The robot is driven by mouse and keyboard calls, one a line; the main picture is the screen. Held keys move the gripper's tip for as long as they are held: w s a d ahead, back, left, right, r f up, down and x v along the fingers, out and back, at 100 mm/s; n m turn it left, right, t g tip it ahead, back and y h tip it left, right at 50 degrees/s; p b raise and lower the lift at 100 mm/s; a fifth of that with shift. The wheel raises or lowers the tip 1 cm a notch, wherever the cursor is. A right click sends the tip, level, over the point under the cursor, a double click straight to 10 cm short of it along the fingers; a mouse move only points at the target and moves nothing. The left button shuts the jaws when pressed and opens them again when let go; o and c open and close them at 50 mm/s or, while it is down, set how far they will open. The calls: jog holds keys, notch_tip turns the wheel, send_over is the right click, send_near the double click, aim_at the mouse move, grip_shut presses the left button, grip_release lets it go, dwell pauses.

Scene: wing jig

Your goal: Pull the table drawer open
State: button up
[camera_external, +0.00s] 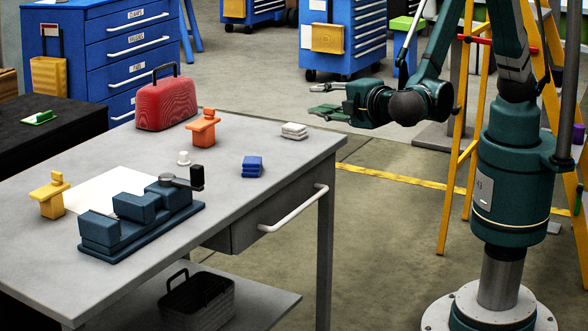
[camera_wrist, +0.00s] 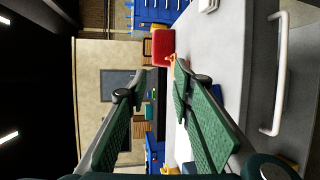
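The table drawer (camera_external: 245,233) is grey and sits under the right side of the grey table (camera_external: 60,296). It looks shut. Its white bar handle (camera_external: 294,208) runs along the drawer front; the handle also shows at the right of the wrist view (camera_wrist: 281,75). My gripper (camera_external: 324,98) is dark green, held above table height beyond the table's far right corner, away from the handle. Its two fingers are apart with nothing between them, as the wrist view also shows (camera_wrist: 163,90).
On the table are a blue vise (camera_external: 140,212), a red toolbox (camera_external: 164,102), orange (camera_external: 203,130) and yellow (camera_external: 52,195) clamp-like pieces, and small blue (camera_external: 252,167) and white (camera_external: 294,131) blocks. A dark basket (camera_external: 197,304) sits on the lower shelf. Floor right of the drawer is clear.

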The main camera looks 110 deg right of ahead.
send_near(305, 207)
jog(key=x, duration=0.3)
jog(key=shift+w+a, duration=0.1)
jog(key=shift+b+x, duration=0.95)
jog(key=shift+x, duration=2.95)
grip_shut()
